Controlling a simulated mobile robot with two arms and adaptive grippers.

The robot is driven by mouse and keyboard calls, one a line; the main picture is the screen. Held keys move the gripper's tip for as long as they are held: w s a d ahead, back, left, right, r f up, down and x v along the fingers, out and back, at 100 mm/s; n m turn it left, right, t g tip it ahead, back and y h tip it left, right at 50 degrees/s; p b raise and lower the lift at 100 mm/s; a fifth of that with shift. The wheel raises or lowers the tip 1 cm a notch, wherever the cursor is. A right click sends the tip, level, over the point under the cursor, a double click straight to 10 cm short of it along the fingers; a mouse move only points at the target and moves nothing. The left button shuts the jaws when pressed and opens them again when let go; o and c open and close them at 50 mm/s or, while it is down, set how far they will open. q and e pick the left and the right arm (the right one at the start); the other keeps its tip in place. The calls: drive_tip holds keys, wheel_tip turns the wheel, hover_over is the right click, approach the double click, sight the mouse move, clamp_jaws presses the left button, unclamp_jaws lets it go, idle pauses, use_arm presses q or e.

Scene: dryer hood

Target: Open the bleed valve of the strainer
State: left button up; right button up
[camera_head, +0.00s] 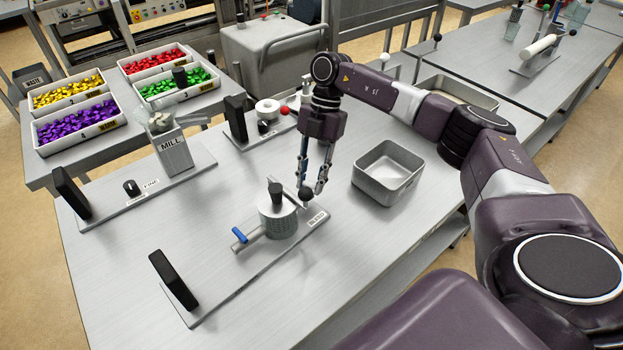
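The strainer (279,216) is a perforated metal cylinder with a black knob (276,193) on top, standing on a grey base plate. A blue-handled lever (240,235) sticks out at its lower left. The knob is partly hidden by the finger. My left gripper is not in view.
An empty grey bin (388,172) stands right of my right gripper. A box marked MILL (173,153) and a black upright plate (173,279) stand left. Trays of coloured pieces (78,123) are at the back left. The table front is clear.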

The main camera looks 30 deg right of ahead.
drive_tip(key=n, duration=0.2)
drive_tip(key=n+g, duration=0.1)
drive_tip(key=shift+w+a+n+h+b, duration=0.15)
drive_tip(key=shift+n+h+b, duration=0.2)
drive_tip(key=shift+n+h, duration=0.05)
drive_tip(key=n+h+b, duration=0.1)
drive_tip(key=n, duration=0.2)
drive_tip(key=shift+n+g, duration=0.3)
drive_tip(key=shift+g, duration=0.1)
drive_tip(key=n+h+b, duration=0.1)
drive_tip(key=n, duration=0.2)
drive_tip(key=shift+a+n+h, duration=0.15)
drive_tip(key=shift+n+h, duration=0.65)
drive_tip(key=shift+n, duration=1)
drive_tip(key=shift+g, duration=0.3)
drive_tip(key=o, duration=1.2)
drive_tip(key=shift+c, duration=0.2)
drive_tip(key=shift+r, duration=0.15)
